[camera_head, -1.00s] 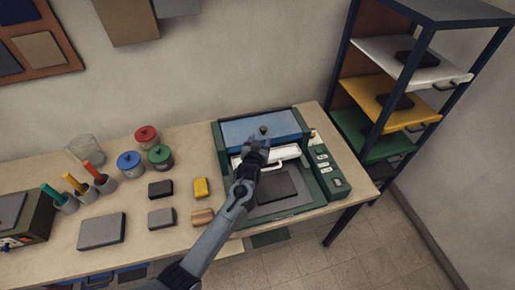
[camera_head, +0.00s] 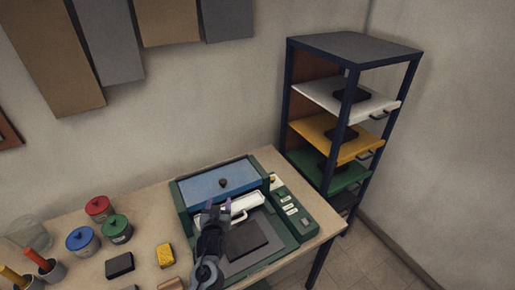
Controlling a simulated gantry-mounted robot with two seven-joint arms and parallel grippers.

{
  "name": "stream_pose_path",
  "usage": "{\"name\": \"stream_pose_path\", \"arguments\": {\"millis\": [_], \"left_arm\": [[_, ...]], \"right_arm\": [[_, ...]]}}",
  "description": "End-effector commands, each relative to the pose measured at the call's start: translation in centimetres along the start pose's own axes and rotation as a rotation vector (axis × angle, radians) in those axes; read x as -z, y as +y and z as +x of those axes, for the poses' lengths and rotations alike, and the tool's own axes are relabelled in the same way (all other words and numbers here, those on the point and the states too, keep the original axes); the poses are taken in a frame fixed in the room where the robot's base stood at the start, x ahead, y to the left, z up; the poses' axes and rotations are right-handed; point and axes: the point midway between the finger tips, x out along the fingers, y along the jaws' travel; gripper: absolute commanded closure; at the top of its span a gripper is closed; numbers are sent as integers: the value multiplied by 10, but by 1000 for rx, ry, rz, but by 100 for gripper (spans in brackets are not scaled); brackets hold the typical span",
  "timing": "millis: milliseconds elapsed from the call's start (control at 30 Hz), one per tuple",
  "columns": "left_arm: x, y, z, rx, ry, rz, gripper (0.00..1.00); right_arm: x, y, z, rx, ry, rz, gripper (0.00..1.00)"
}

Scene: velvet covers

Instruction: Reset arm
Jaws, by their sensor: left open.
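My left gripper (camera_head: 219,208) is over the green-framed machine on the table, near the white handle (camera_head: 240,214) at the front of its blue lid (camera_head: 222,182). Its fingers are apart and I see nothing between them. Whether it touches the handle I cannot tell. A dark flat piece (camera_head: 246,239) lies on the machine's grey bed, just right of my left arm. My right gripper is out of view.
A control panel (camera_head: 291,210) lines the machine's right side. A shelf rack (camera_head: 354,47) with white, yellow and green trays stands behind right. Red (camera_head: 99,208), blue (camera_head: 82,240) and green (camera_head: 116,228) jars, a black block (camera_head: 119,265) and a yellow sponge (camera_head: 165,255) sit left.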

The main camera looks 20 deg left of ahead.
Motion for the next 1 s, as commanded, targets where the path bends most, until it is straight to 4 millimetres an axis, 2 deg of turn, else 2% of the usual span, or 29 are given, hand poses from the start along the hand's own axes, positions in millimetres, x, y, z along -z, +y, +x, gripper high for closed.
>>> {"name": "stream_pose_path", "arguments": {"millis": [67,167,267,300,367,400,467,567,600,700,800,1000], "left_arm": [[-9,-1,-2,1,-12,4,43],[-33,-7,-8,4,-44,20,43],[-74,-17,-22,8,-99,52,43],[-94,-24,-32,9,-124,71,43],[-119,-35,-55,0,-149,103,43],[-132,-40,-73,-17,-171,124,43],[-149,-42,-103,-60,-225,154,43],[-168,-39,-162,-156,-357,195,43],[-173,-35,-188,-199,-420,211,43],[-173,-27,-245,-290,-563,249,43],[-163,-21,-288,-354,-675,284,43],[-131,-18,-344,-413,-835,349,43]], "right_arm": [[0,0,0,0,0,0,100],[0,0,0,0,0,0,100],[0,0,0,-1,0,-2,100],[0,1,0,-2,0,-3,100],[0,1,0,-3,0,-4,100],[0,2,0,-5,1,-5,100],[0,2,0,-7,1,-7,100],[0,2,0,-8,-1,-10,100],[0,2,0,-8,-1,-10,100],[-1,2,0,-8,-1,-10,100],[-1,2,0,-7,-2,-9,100],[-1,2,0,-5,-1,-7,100]]}}
